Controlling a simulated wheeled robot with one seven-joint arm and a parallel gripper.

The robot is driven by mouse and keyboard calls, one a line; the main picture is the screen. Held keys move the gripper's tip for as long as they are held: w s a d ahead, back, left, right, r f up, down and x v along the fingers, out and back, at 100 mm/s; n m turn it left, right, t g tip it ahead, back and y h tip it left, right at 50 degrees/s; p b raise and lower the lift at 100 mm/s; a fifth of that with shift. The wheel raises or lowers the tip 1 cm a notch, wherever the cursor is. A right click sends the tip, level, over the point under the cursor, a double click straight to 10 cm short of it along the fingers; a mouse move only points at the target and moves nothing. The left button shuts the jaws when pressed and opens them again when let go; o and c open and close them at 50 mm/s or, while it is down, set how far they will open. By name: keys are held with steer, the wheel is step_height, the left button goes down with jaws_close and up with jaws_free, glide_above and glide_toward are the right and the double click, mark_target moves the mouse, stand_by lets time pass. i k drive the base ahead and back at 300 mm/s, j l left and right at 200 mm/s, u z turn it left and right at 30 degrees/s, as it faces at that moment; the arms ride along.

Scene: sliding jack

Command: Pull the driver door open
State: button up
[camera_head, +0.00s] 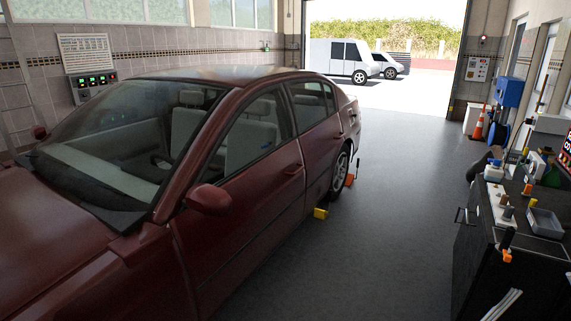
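A dark red car (90,220) fills the left of the head view, its hood toward me and its tail toward the open garage doorway. Its driver door (240,224) is on the side facing the open floor and looks shut. The door handle (293,170) sits near the door's rear edge, below the window. A side mirror (208,200) sticks out at the door's front end. My gripper is not in view.
Grey floor (385,215) is free between the car and a dark workbench (515,265) with tools on the right. A yellow block (320,213) lies on the floor beside the car. An orange cone (477,124) stands farther back.

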mark_target(222, 231)
steer(key=i+u, duration=0.1)
steer(key=i, duration=0.6)
steer(key=i+l, duration=0.15)
steer(key=i, duration=0.6)
steer(key=i+l+u, duration=0.15)
steer(key=i, duration=0.55)
steer(key=i+l+u, duration=0.15)
steer(key=i+u, duration=0.25)
steer(key=i+l+u, duration=0.35)
steer(key=i, duration=0.15)
steer(key=i+l+u, duration=0.8)
steer(key=k+l, duration=0.1)
